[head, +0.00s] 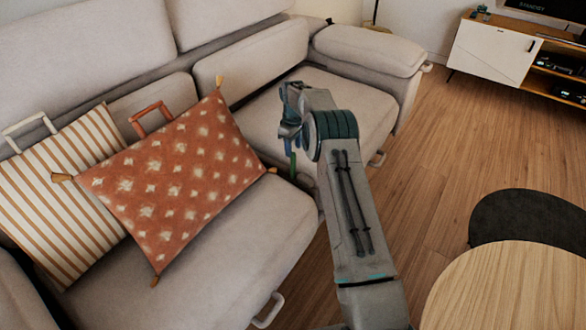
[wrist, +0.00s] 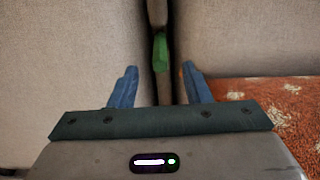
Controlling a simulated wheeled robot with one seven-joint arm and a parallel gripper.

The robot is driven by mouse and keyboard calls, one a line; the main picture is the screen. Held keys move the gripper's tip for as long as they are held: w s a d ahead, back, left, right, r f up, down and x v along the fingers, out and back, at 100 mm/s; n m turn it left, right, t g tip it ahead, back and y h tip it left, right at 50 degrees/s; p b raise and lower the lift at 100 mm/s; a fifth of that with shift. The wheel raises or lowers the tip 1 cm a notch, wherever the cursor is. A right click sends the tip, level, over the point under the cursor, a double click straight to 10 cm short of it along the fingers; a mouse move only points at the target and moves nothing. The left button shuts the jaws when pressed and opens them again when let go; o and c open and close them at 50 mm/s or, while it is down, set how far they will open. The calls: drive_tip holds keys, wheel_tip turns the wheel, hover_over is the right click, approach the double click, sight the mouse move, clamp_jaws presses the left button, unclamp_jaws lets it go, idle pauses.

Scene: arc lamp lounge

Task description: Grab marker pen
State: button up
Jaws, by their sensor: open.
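A green marker pen (wrist: 160,52) stands in the narrow gap between two sofa cushions in the wrist view, just ahead of my fingertips. Its lower part merges with the dark gap, so I cannot see its full length. In the head view a thin green piece, apparently the pen (head: 293,165), shows below my gripper (head: 289,140). In the wrist view my gripper (wrist: 159,67) is open, with one blue finger on either side of the gap. Nothing is visibly held between the fingers.
The beige sofa (head: 350,100) surrounds the gap. An orange patterned pillow (head: 175,180) lies left of my gripper, and its edge shows at right in the wrist view. A striped pillow (head: 60,195) is farther left. A round wooden table (head: 510,285) stands at lower right.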

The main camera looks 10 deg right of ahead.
sight(293, 153)
wheel_tip(293, 153, down, 5)
drive_tip(key=shift+f+b, duration=0.15)
drive_tip(key=shift+b, duration=0.75)
clamp_jaws()
